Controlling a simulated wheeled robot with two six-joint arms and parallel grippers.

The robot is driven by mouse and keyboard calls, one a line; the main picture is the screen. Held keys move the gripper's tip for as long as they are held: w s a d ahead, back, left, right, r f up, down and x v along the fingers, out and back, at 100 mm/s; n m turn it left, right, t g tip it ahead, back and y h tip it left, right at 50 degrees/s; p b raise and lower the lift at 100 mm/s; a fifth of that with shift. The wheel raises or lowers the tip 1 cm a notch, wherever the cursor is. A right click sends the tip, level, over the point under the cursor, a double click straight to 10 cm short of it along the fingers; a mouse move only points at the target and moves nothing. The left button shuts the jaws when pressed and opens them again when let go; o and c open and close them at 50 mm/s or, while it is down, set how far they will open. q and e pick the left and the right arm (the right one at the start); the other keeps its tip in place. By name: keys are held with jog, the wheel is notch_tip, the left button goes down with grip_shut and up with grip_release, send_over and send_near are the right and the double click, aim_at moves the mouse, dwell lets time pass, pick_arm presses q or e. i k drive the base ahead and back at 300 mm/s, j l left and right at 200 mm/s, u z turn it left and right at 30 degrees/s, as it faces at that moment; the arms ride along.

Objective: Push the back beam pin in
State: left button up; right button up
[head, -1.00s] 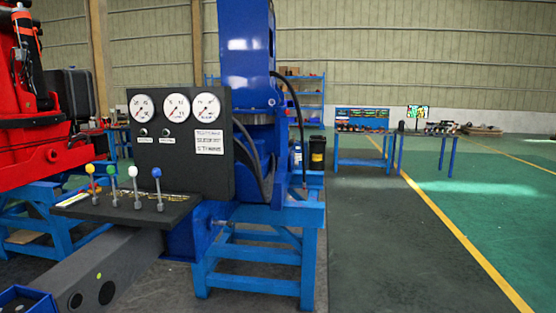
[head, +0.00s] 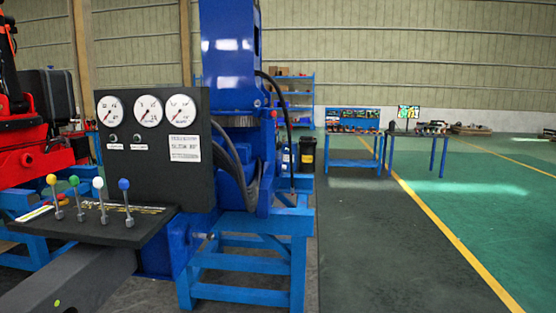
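A blue crane (head: 229,60) stands on a blue steel stand (head: 240,292) in the head view. A dark grey beam (head: 78,283) juts out from its base toward the lower left, with a small yellow-green dot on it. A small metal pin-like piece (head: 208,236) sticks out at the blue base, right of the lever shelf. I cannot tell whether it is the back beam pin or how deep it sits. Neither of my grippers is in view.
A black gauge panel (head: 190,190) and a shelf with several coloured-knob levers (head: 99,184) stand in front of the crane. A red crane (head: 30,150) is at the left. Blue worktables (head: 356,138) stand far back. The dark floor (head: 385,255) at the right is clear.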

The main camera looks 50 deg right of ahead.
aim_at(209, 236)
jog(key=i+l+z, duration=0.25)
jog(key=l, duration=0.3)
jog(key=i+l+z, duration=0.2)
jog(key=l, duration=0.35)
jog(key=i+l+z, duration=0.25)
jog(key=i+l, duration=0.85)
jog(key=l, duration=0.15)
jog(key=i+l, duration=0.7)
jog(key=l, duration=0.15)
jog(key=u, duration=1.35)
jog(key=z, duration=1.4)
jog(key=u, duration=0.2)
